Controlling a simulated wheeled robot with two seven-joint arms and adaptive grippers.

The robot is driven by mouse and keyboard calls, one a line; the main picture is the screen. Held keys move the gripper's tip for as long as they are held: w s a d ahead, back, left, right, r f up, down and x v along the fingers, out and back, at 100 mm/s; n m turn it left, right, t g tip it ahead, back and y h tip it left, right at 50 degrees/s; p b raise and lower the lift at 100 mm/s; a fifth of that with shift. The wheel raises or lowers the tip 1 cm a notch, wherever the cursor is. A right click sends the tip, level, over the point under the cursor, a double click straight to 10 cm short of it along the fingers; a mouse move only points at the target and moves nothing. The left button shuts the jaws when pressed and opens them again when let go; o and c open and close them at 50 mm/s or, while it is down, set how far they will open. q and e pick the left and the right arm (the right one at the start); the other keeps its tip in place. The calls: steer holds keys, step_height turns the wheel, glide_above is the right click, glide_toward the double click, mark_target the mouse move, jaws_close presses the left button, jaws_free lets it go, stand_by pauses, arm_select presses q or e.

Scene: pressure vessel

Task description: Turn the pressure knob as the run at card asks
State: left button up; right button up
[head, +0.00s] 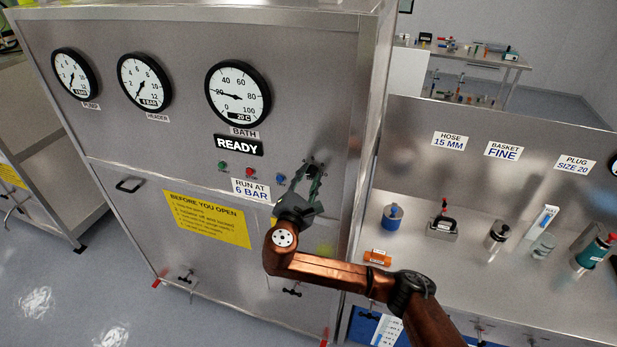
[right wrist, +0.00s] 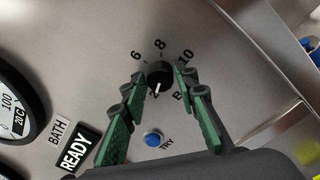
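The run at card (head: 252,189) reads "RUN AT 6 BAR" on the steel cabinet's front. The pressure knob (right wrist: 159,74) is small, round and black, with a white mark pointing down toward the 2; the numbers 6, 8 and 10 run around its far side. In the head view my right gripper hides the knob. My right gripper (head: 311,174) is at the panel, right of the card. In the right wrist view its green-padded fingers (right wrist: 160,80) are open, one on each side of the knob; I cannot tell whether they touch it. My left gripper is not in view.
A blue button (right wrist: 153,139), labelled TRY, sits close to the knob. Green (head: 222,165) and red (head: 249,172) buttons are left of it. The pump gauge (head: 76,77), header gauge (head: 144,80) and bath gauge (head: 237,92) are above. A steel bench (head: 465,255) with several items stands right.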

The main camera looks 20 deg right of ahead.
steer(key=c, duration=0.6)
steer(key=shift+a, duration=0.15)
jaws_close()
steer(key=m+b, duration=0.1)
steer(key=m, duration=0.1)
steer(key=m+b, duration=0.2)
steer(key=shift+f, duration=0.3)
steer(key=m+b, duration=0.4)
steer(key=m, duration=0.2)
steer(key=shift+f+h, duration=0.1)
steer(key=shift+h, duration=0.2)
steer(key=m+b, duration=0.5)
steer(key=m, duration=0.1)
steer(key=shift+m+h, duration=0.3)
steer(key=shift+m, duration=0.1)
steer(key=m+b, duration=0.3)
steer(key=m, duration=0.2)
steer(key=shift+w+m, duration=0.1)
steer(key=shift+m, duration=0.2)
